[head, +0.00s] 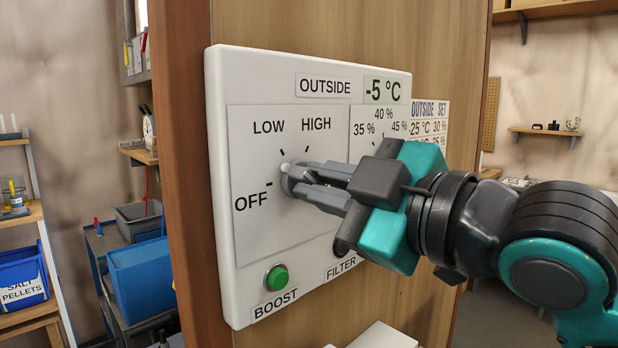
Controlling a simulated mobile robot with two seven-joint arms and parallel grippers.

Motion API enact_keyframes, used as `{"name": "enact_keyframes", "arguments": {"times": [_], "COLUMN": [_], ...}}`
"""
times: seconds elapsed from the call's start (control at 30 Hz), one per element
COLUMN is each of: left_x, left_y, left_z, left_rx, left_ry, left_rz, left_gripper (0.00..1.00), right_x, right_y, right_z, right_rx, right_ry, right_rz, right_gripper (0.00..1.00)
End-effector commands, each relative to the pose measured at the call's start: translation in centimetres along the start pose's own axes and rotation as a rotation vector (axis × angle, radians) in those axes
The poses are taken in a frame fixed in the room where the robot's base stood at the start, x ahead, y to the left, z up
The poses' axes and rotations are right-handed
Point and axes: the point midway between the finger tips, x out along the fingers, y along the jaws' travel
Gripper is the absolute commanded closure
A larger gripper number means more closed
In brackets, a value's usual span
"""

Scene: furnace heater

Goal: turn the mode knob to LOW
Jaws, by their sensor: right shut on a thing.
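The white control panel (218,150) is mounted on a wooden post. The grey mode knob (289,180) is on its left part, with marks for OFF, LOW and HIGH around it. A white spot on the knob's upper left edge lies between the OFF and LOW marks, below the LOW mark. My right gripper (300,181) comes in from the right and its fingers are shut on the knob, hiding much of it. My left gripper is not in view.
A green BOOST button (277,277) sits below the knob. A dark FILTER knob (343,246) is partly behind my right gripper. A humidity dial's labels and an OUTSIDE/SET chart (430,122) are on the right. A white object (384,336) stands out below the panel.

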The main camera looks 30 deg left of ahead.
Motion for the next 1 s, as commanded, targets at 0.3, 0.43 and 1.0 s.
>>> {"name": "enact_keyframes", "arguments": {"times": [0.3, 0.43, 1.0], "left_x": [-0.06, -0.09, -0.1], "left_y": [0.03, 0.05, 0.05], "left_z": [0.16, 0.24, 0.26], "left_rx": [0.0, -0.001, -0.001], "left_ry": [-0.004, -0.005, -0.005], "left_rz": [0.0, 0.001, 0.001], "left_gripper": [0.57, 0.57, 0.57], "right_x": [0.0, 0.01, 0.0], "right_y": [0.0, -0.01, 0.0], "right_z": [0.03, 0.02, 0.01], "right_rx": [0.095, 0.124, 0.336], "right_ry": [-0.001, 0.0, -0.001], "right_rz": [0.0, 0.0, 0.0], "right_gripper": [1.0, 1.0, 0.53]}}
